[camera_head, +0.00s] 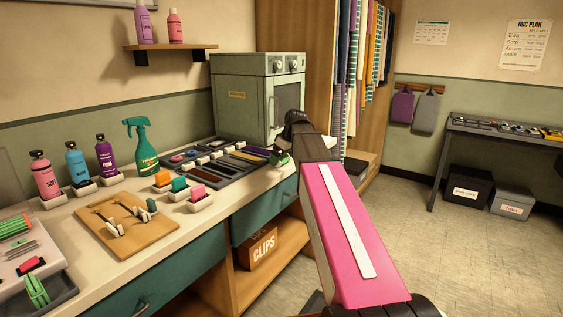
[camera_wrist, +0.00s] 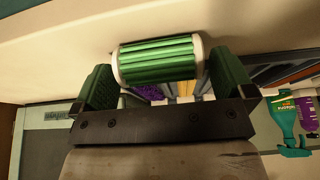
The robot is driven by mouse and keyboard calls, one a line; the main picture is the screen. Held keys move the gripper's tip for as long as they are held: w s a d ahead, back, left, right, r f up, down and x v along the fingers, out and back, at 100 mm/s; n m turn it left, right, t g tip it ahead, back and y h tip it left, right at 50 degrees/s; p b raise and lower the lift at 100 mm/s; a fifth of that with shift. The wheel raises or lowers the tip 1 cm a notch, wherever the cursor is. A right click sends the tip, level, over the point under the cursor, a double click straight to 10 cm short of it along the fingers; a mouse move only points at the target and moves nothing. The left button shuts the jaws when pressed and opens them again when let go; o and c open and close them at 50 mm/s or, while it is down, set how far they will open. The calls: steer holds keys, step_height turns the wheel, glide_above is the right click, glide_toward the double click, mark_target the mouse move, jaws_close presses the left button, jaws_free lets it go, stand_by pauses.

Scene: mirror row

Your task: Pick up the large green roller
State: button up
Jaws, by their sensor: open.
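A green ribbed roller (camera_wrist: 158,60) with white ends lies near the counter edge in the wrist view. It sits between the tips of my gripper (camera_wrist: 164,78), with a finger at each end. The jaws are open, and I cannot tell whether either finger touches it. In the head view my gripper (camera_head: 283,152) is at the counter's front edge, partly hidden by my arm. A small green and white shape (camera_head: 281,159) shows there, too small to make out surely. Other green roller-like pieces (camera_head: 15,226) lie at the far left, with another green piece (camera_head: 37,290) below them.
A dark sectioned tray (camera_head: 215,165) lies on the counter behind my gripper, before a grey-green cabinet (camera_head: 245,95). The floor (camera_head: 460,250) at right is open.

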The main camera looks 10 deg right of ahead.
steer(key=shift+c, duration=0.3)
steer(key=c, duration=0.8)
steer(key=shift+o, duration=0.2)
